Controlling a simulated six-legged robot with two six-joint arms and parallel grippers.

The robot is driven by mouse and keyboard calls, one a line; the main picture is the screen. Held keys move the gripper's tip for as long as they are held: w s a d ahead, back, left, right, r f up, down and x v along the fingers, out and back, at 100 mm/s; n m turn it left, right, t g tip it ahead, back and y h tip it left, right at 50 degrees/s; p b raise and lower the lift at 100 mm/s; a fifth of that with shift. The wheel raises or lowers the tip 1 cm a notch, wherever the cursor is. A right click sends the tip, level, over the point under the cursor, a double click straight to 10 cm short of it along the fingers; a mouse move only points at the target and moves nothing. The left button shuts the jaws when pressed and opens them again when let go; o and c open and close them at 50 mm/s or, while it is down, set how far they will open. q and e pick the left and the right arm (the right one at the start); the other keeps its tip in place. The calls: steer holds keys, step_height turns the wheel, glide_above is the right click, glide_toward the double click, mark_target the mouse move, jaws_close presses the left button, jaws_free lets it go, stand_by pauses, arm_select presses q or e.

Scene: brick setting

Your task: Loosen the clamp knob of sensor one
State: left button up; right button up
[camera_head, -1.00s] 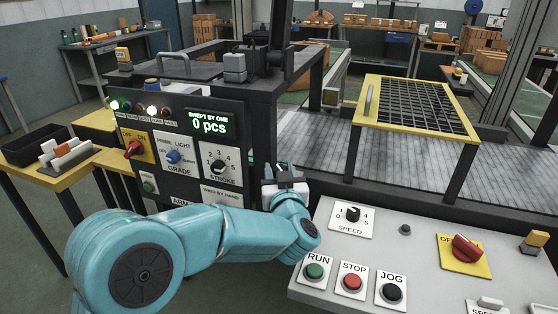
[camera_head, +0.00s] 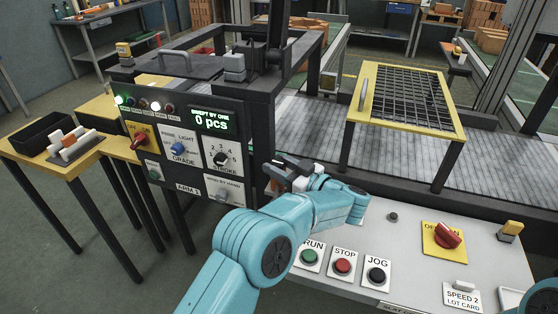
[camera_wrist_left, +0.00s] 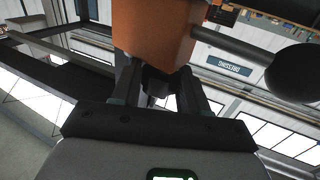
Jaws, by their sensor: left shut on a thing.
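My left gripper (camera_head: 284,178) is in front of the machine's right post in the head view, at the far edge of the grey button console. In the left wrist view its two dark fingers (camera_wrist_left: 158,88) reach up to an orange block (camera_wrist_left: 155,32). They are shut on a small dark part (camera_wrist_left: 155,84) just under the block, mostly hidden between them; I cannot tell for sure that it is the clamp knob. A dark rod with a black ball (camera_wrist_left: 292,72) sticks out to the right of the block. No sensor label is readable. My right gripper is not in view.
The control panel (camera_head: 216,160) reads 0 pcs. The console (camera_head: 415,262) has RUN, STOP and JOG buttons and a red switch (camera_head: 448,236). A yellow-framed mesh guard (camera_head: 408,98) stands behind. A side table with a black tray (camera_head: 40,133) is at left.

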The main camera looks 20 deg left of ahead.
arm_select(q)
steer(key=shift+r+g, duration=0.3)
steer(key=o, duration=0.9)
steer(key=shift+n, duration=0.3)
steer(key=shift+o, duration=0.4)
steer(key=shift+f, duration=0.1)
steer(key=shift+f, duration=0.1)
